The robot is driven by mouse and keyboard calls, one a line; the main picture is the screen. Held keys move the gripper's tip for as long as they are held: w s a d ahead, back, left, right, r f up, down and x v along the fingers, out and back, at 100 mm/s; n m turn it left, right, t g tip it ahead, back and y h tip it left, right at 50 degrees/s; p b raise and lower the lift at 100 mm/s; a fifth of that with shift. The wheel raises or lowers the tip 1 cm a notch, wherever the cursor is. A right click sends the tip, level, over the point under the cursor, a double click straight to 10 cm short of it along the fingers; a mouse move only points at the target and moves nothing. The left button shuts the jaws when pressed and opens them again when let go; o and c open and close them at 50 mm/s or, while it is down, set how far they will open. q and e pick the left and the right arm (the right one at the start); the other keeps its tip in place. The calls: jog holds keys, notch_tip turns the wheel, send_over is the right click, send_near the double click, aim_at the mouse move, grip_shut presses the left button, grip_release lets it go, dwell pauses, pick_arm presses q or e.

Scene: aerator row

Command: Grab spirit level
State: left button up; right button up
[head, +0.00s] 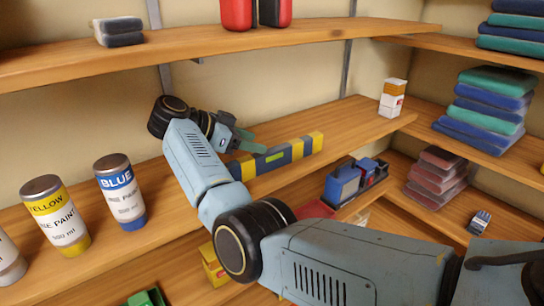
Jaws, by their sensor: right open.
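The spirit level (297,149), dark blue with yellow bands and a green vial window, lies along the front part of the middle wooden shelf. My right gripper (244,141) is open at the level's left end, just behind and above it in the picture. My right forearm and wrist cover the area left of the level and may hide part of its end. I cannot tell whether the fingers touch the level. My left gripper is not in view.
Blue (121,192) and yellow (56,216) paint cans stand left on the middle shelf (345,120). A small white-orange box (392,98) stands at its right end. The upper shelf (190,46) overhangs it. Folded cloths (484,108) are stacked at right.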

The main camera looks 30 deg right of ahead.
aim_at(270, 150)
jog(key=shift+s+d+f, duration=0.15)
jog(key=shift+d+f, duration=0.1)
jog(key=shift+d, duration=0.1)
jog(key=p+x, duration=0.2)
jog(key=x, duration=0.1)
jog(key=shift+s+d+f, duration=0.1)
jog(key=shift+s+f, duration=0.1)
jog(key=shift+f, duration=0.1)
jog(key=shift+d+f, duration=0.3)
jog(key=shift+d, duration=0.05)
jog(key=shift+a, duration=0.1)
grip_shut()
